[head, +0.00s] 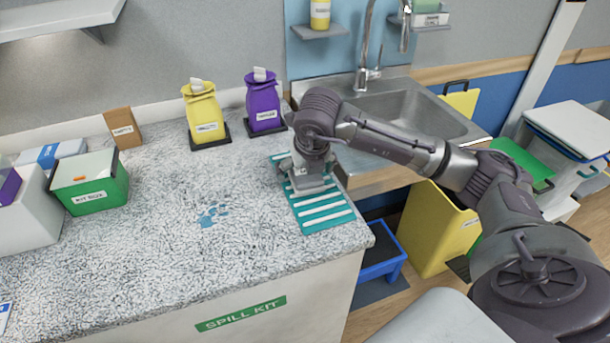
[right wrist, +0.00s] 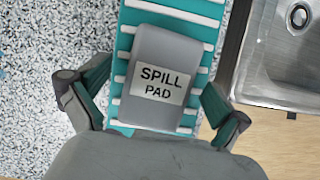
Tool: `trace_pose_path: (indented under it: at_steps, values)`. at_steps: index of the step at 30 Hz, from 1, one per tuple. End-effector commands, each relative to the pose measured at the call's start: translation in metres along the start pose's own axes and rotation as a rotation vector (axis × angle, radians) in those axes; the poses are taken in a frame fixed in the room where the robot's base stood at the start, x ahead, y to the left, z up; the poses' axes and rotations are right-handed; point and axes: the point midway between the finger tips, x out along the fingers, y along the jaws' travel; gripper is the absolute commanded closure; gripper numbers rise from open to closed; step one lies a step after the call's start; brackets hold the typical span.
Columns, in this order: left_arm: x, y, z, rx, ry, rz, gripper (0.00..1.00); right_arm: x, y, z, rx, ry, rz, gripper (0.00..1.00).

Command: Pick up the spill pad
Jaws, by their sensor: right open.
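The spill pad (right wrist: 170,52) is a grey block with a white "SPILL PAD" label. It lies on a teal rack with white slats (head: 325,208), at the counter's right side by the sink. My right gripper (right wrist: 150,108) is open above the pad in the right wrist view, with one finger on each side of it. In the head view my right gripper (head: 308,186) is over the rack and hides much of the pad. I cannot tell whether the fingers touch the pad. My left gripper is not in view.
A sink (head: 415,112) with a tap adjoins the rack on the right. Yellow (head: 205,115) and purple (head: 263,105) bags stand behind. A blue spill (head: 212,214) lies on the speckled counter, left of the rack. A green box (head: 90,185) is at far left.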

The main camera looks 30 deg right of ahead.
Motion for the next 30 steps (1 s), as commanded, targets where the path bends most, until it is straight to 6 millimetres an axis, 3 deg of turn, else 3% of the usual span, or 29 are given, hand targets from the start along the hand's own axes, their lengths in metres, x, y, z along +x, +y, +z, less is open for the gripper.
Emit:
trace_pose_path:
  at_steps: [17,28,30]
  values:
    - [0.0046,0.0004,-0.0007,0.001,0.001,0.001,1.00,0.0020,0.0002,-0.0008,0.000,0.000,0.001,0.00]
    - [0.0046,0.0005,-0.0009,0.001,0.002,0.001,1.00,0.0022,0.0001,-0.0009,0.000,0.000,0.000,0.62]
    - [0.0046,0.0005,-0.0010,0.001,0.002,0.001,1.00,0.0021,0.0001,-0.0008,0.000,0.000,0.000,0.64]
